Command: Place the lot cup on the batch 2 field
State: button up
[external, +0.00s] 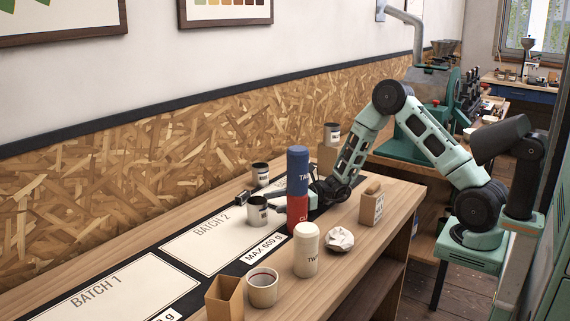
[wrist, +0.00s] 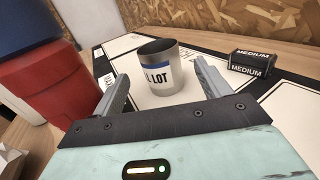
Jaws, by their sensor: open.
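The lot cup (external: 257,211) is a grey metal cup with a dark inside and a blue-and-white label. It stands upright at the far right part of the pale batch 2 field (external: 205,250); its exact footing against the border is hard to tell. In the wrist view the cup (wrist: 159,72) reads "LOT" and stands on a pale surface just ahead of my gripper. My gripper (external: 272,198) reaches in low from the right. Its fingers (wrist: 162,88) are open, one to each side of the cup, with gaps visible.
A blue can (external: 298,162) sits on a red can (external: 297,212) close by my gripper. A small black "MEDIUM" box (wrist: 250,64) lies beyond the cup. Batch 1 field (external: 105,300) is clear.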

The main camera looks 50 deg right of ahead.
jog(key=shift+v, duration=1.6)
